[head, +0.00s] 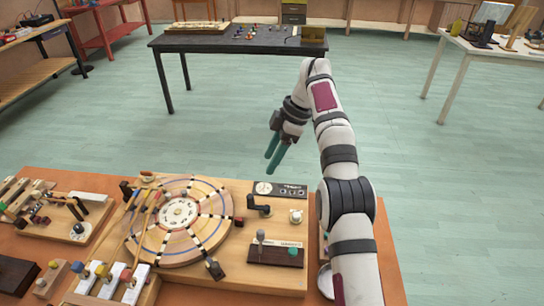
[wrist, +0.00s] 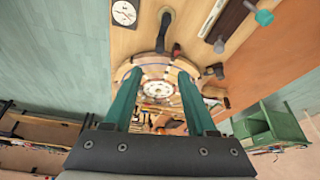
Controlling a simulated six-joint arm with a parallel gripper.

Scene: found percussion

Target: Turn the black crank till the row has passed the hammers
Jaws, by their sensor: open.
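A round wooden disc (head: 181,221) with rows of dark marks or pegs lies on a wooden board at the front. A black crank (head: 258,206) stands on the board just right of the disc; in the wrist view the crank (wrist: 163,32) lies beyond the fingertips. Thin sticks, probably the hammers (head: 139,226), reach over the disc's left side. My gripper (head: 273,160) hangs in the air above and behind the board, with green fingers apart and nothing between them. It is clear of the crank. The fingers (wrist: 158,80) frame the disc in the wrist view.
A slider with a grey knob (head: 261,238) and a white knob (head: 296,216) are near the crank. Blocks with coloured balls (head: 102,270) stand front left. A dark table (head: 230,45) is across the floor. The space around my gripper is free.

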